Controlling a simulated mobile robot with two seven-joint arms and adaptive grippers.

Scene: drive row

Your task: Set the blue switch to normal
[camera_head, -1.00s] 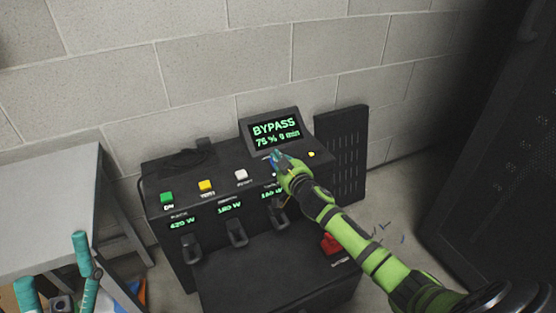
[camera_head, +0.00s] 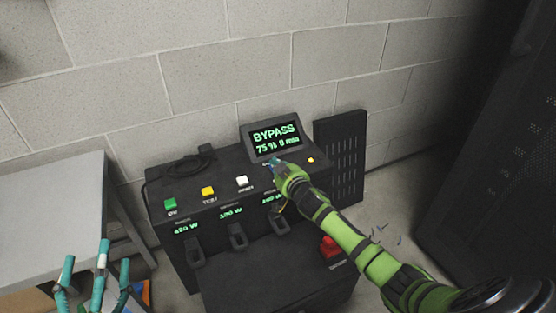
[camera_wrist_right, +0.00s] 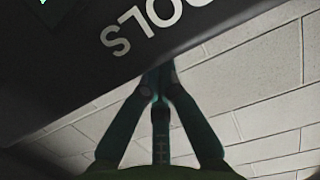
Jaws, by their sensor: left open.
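The black console (camera_head: 270,245) stands against the block wall in the head view, and its tilted screen (camera_head: 275,136) reads BYPASS, 75 %. My right gripper (camera_head: 276,164), on the green arm, is at the console top just below the screen. It covers that spot, so I cannot make out the blue switch apart from the teal fingertips. In the right wrist view its fingers (camera_wrist_right: 160,78) come together at the tips against a dark surface; nothing shows clearly between them. My left gripper (camera_head: 96,280) is open and empty at the lower left, away from the console.
Green (camera_head: 170,204), yellow (camera_head: 208,191) and white (camera_head: 243,181) buttons line the console top. A red switch (camera_head: 330,247) is on the right front. A grey table (camera_head: 55,205) stands left, a slotted black panel (camera_head: 340,155) behind right, a dark cabinet (camera_head: 500,150) far right.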

